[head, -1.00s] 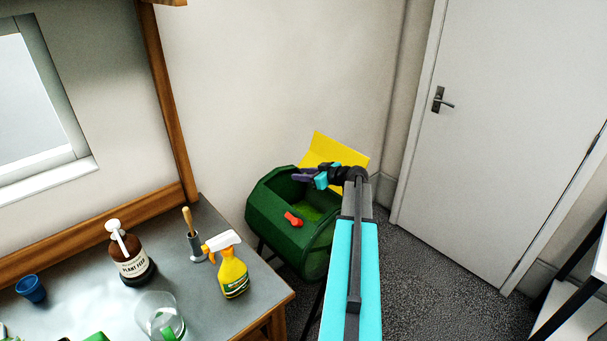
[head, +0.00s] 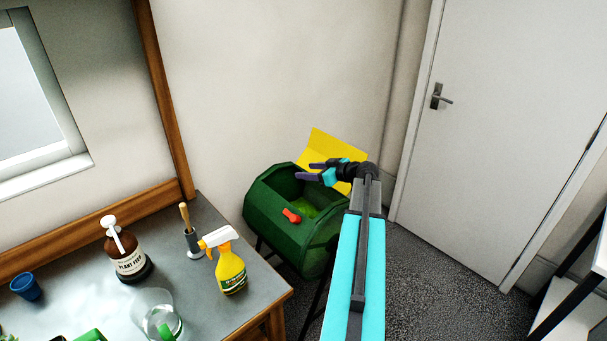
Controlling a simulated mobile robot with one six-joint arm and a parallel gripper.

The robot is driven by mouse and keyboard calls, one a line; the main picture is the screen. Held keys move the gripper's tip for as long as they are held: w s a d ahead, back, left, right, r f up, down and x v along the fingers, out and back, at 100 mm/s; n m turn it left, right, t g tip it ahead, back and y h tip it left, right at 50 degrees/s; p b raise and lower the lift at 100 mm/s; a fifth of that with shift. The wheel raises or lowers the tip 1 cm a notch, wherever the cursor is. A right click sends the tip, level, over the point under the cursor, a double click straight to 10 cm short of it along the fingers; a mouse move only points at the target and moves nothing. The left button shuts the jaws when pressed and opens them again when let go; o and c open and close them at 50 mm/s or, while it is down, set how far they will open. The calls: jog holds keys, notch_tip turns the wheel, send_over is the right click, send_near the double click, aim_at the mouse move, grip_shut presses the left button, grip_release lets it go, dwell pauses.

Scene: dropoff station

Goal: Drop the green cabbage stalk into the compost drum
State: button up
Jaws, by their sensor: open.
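The green compost drum (head: 270,224) stands on a dark frame on the floor beyond the bench corner. Its yellow lid (head: 325,146) is raised, its top opening faces up, and a red handle (head: 292,215) sits on its near edge. My gripper (head: 305,170) is over the far side of the opening, with its dark fingers apart and nothing visible between them. My arm hides the drum's right side.
The grey bench at left holds a yellow spray bottle (head: 230,267), a brown plant feed bottle (head: 126,253), a wooden-handled tool in a holder (head: 190,240), a clear vessel (head: 157,312) and a blue cup (head: 27,287). A closed white door (head: 500,130) is at right.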

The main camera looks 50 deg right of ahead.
jog(key=b+v, duration=0.2)
jog(key=v, duration=0.7)
jog(key=shift+s+b, duration=0.25)
jog(key=shift+b, duration=0.15)
jog(key=shift+s, duration=0.1)
dwell(0.9)
